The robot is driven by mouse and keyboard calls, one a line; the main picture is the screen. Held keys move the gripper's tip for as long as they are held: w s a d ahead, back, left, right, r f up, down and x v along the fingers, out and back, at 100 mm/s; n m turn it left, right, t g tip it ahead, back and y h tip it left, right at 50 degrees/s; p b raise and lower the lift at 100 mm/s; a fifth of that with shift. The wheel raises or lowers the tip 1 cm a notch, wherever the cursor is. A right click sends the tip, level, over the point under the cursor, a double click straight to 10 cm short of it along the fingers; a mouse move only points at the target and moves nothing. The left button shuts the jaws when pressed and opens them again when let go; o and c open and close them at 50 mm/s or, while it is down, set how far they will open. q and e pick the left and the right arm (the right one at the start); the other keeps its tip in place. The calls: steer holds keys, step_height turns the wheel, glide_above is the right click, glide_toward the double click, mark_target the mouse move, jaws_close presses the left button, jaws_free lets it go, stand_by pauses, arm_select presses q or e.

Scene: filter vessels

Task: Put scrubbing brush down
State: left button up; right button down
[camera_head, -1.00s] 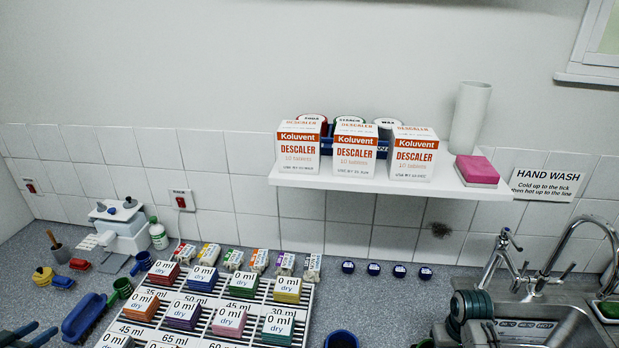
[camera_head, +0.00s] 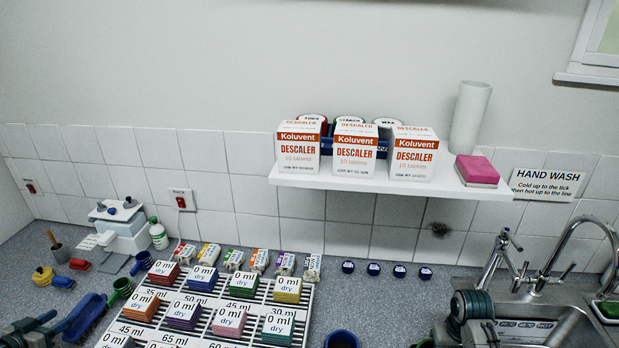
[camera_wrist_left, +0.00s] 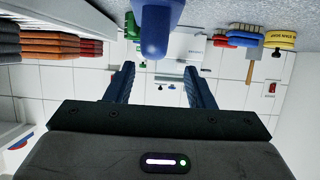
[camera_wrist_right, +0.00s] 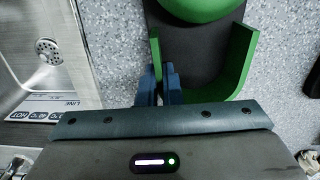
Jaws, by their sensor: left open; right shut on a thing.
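My left gripper (camera_head: 38,327) is open and empty at the lower left, beside a large blue piece (camera_head: 85,318) on the counter. In the left wrist view its fingertips (camera_wrist_left: 159,68) stand apart, with a rounded blue handle (camera_wrist_left: 155,38) just beyond them. My right gripper (camera_wrist_right: 167,75) is shut on the upright edge of a green-walled piece (camera_wrist_right: 240,62), which sits around a dark slab with a green rounded top (camera_wrist_right: 200,8). I cannot tell if this is the scrubbing brush. Small red (camera_head: 79,264), blue (camera_head: 62,282) and yellow (camera_head: 43,276) pieces, possibly brushes, lie at the left.
A slatted rack (camera_head: 265,306) with labelled stacks fills the middle. A shelf (camera_head: 330,178) holds descaler boxes.

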mark_target(75, 310)
arm_select(q)
steer(key=shift+d+x, duration=0.2)
steer(key=shift+x, duration=0.75)
steer(key=shift+d+x, duration=0.2)
steer(key=shift+x, duration=1.6)
jaws_close()
step_height(75, 310, up, 10)
